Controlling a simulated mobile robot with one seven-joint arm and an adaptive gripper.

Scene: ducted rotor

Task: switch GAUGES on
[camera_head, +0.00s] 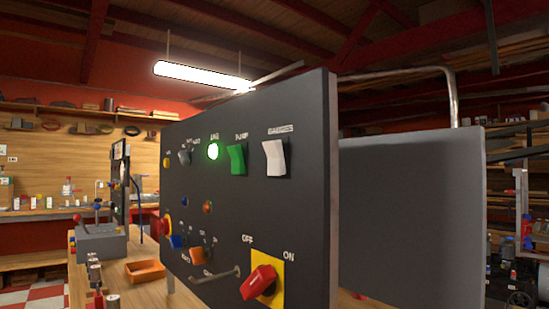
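A dark grey control panel (300,220) stands upright in the middle of the view, seen at an angle. A white rocker switch (275,158) sits at its upper right, under a small label (280,129) that seems to read GAUGES but is blurred. The rocker's on or off position is hard to tell. A green rocker (237,159) under a label like PUMP is to its left, and a lit green lamp (213,152) is left of that. My gripper is not in view.
A red rotary knob (258,282) on a yellow plate, marked OFF and ON, is at the panel's lower right. A bar handle (216,275) juts out beside it. A grey board (410,220) stands behind, right. An orange tray (145,271) and grey lever box (101,242) are left.

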